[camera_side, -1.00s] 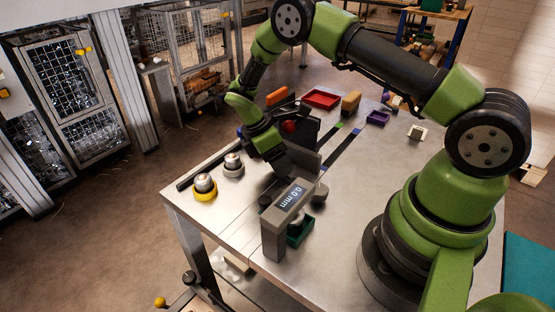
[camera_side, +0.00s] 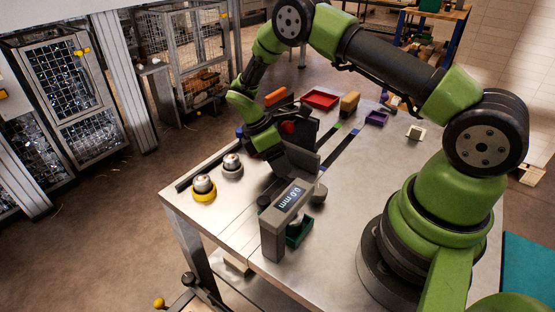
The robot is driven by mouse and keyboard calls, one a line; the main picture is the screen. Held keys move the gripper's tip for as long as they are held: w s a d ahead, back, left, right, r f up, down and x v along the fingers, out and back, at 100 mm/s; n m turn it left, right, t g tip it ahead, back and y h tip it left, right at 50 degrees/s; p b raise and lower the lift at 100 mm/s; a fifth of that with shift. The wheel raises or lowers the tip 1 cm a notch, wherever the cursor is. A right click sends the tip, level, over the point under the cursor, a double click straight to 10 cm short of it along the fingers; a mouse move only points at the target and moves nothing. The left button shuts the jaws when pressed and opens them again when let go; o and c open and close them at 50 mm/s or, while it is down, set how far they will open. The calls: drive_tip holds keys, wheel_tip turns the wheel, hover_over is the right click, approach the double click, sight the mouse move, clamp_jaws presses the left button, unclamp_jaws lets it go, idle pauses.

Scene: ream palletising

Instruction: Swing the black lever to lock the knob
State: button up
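A grey gauge stand (camera_side: 275,230) with a display reading 0.0 mm stands near the front edge of the metal table. A dark round knob (camera_side: 319,194) sits just behind its right end. My gripper (camera_side: 296,168) points down and forward just behind the gauge, close to the knob. Its dark fingers overlap nearby dark parts, so I cannot tell whether it is open or shut, or whether it touches anything. I cannot pick out the black lever; it may be hidden by the gripper or the gauge.
Two silver cylinders stand at the left, one in a yellow ring (camera_side: 204,194), one in a grey ring (camera_side: 232,169). A green block (camera_side: 299,232) is beside the gauge. A red tray (camera_side: 320,100) and purple tray (camera_side: 376,118) lie behind.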

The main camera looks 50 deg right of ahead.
drive_tip(key=v, duration=1)
drive_tip(key=s+a+r+m+t+y, duration=0.1)
drive_tip(key=s+a+r+m+t, duration=0.2)
drive_tip(key=r, duration=0.5)
drive_tip(key=s+a+r+m+t+y, duration=0.15)
drive_tip(key=s+r+m, duration=0.25)
drive_tip(key=r, duration=0.5)
drive_tip(key=s+a+r+m+t+y, duration=0.1)
drive_tip(key=s+m+t, duration=0.6)
drive_tip(key=s, duration=0.7)
wheel_tip(320, 180, up, 2)
drive_tip(key=shift+a+m+y, duration=0.3)
drive_tip(key=shift+a+y, duration=0.05)
drive_tip(key=shift+a, duration=0.3)
drive_tip(key=shift+s, duration=0.1)
